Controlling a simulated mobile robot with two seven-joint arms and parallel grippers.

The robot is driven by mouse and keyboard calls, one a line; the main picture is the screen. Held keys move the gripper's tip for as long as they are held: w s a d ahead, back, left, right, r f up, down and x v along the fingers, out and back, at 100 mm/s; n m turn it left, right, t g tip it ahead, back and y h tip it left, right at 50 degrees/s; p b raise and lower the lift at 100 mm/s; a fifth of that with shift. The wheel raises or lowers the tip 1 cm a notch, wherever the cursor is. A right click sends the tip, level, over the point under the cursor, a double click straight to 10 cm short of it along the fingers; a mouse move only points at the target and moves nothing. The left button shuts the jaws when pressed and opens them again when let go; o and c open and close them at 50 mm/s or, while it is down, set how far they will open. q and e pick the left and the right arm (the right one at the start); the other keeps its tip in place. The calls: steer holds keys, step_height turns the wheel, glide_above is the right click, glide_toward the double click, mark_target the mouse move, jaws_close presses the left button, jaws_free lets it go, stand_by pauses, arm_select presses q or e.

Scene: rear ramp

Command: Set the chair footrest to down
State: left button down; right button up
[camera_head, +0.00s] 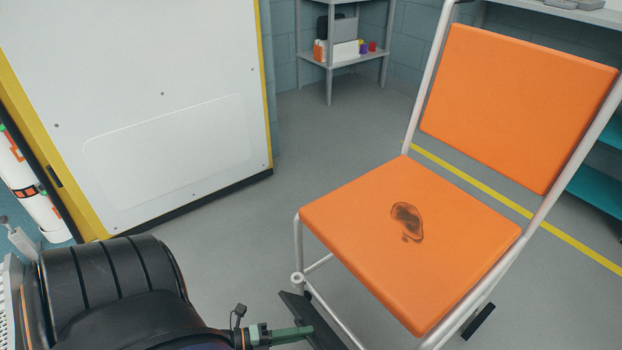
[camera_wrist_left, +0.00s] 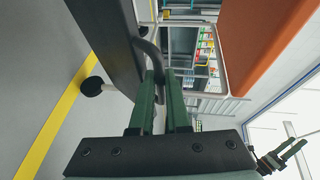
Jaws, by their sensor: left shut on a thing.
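The chair (camera_head: 360,210) has an orange seat and back on a pale tube frame; the seat bears a dark stain. Its footrest (camera_head: 317,325) is a dark plate low at the front of the seat, partly cut off by the lower picture edge. In the left wrist view the footrest (camera_wrist_left: 108,40) is a long dark plate with a dark curved bar (camera_wrist_left: 152,58) at its edge. My left gripper (camera_head: 306,331) reaches the footrest; its green fingers (camera_wrist_left: 158,90) are shut on that bar. My right gripper (camera_wrist_left: 285,157) shows small at the lower right of the wrist view; its opening is unclear.
A white panel with yellow edges (camera_head: 150,95) stands at the left. A grey shelf (camera_head: 345,62) with small items stands at the back. A yellow floor line (camera_head: 480,183) runs behind the chair. The grey floor between panel and chair is clear.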

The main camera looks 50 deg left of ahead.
arm_select(q)
steer(key=shift+s+f, duration=0.55)
steer(key=shift+f, duration=0.3)
steer(key=c, duration=1.2)
jaws_free()
steer(key=shift+w+d, duration=0.1)
steer(key=shift+o, duration=0.2)
steer(key=v, duration=1.3)
steer(key=shift+r+p, duration=0.3)
steer(key=shift+p, duration=0.1)
